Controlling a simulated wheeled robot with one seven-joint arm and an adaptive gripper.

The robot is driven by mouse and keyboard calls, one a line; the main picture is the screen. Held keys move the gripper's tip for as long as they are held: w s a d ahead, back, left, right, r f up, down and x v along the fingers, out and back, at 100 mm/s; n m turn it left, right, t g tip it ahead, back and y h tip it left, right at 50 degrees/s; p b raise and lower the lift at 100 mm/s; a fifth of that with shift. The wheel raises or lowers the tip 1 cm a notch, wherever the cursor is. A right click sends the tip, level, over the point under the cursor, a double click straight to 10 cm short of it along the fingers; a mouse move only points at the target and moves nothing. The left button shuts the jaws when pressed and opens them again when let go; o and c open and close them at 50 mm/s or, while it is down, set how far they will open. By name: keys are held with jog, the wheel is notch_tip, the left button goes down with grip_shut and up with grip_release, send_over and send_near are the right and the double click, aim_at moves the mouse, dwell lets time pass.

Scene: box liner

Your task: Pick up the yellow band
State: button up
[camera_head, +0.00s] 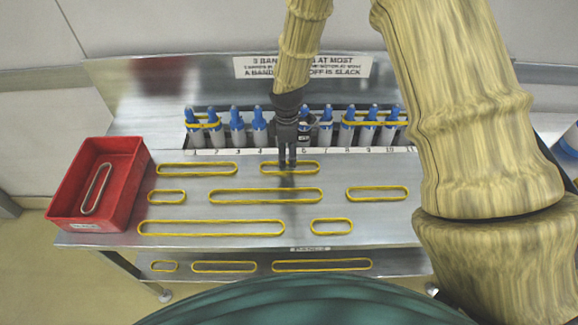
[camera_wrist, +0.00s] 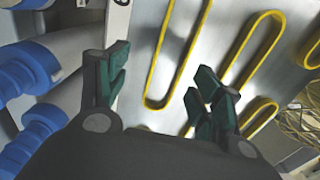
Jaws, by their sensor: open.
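Several yellow bands lie flat on the metal table. One yellow band (camera_head: 308,174) in the back row is right by my gripper (camera_head: 287,163), which points down over it in the head view. Other bands include a long one in the middle row (camera_head: 240,202), a long front one (camera_head: 210,235) and a small left one (camera_head: 167,203). In the wrist view my gripper (camera_wrist: 160,85) is open and empty. The rounded end of a yellow band (camera_wrist: 158,55) shows between its dark green fingertips. I cannot tell how high the fingertips are above the table.
A rack of numbered blue-capped posts (camera_head: 237,120) stands close behind my gripper; yellow bands stretch around some at both ends. A red bin (camera_head: 72,190) at the left holds a greyish band (camera_head: 97,188). A lower shelf (camera_head: 388,262) carries more yellow bands. A sign (camera_head: 300,67) hangs behind.

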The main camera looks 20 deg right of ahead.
aim_at(290, 170)
jog(key=shift+d+f, duration=0.1)
jog(key=shift+f, duration=0.1)
jog(key=shift+s+d+f+p, duration=0.1)
jog(key=shift+s+f+p, duration=0.65)
jog(key=shift+s+p, duration=0.25)
jog(key=shift+w+f, duration=0.2)
jog(key=shift+f, duration=0.45)
jog(key=shift+w+f, duration=0.2)
jog(key=shift+f, duration=0.4)
jog(key=shift+s+r, duration=0.2)
jog(key=shift+s, duration=0.05)
jog(key=shift+w+f, duration=0.15)
jog(key=c, duration=1)
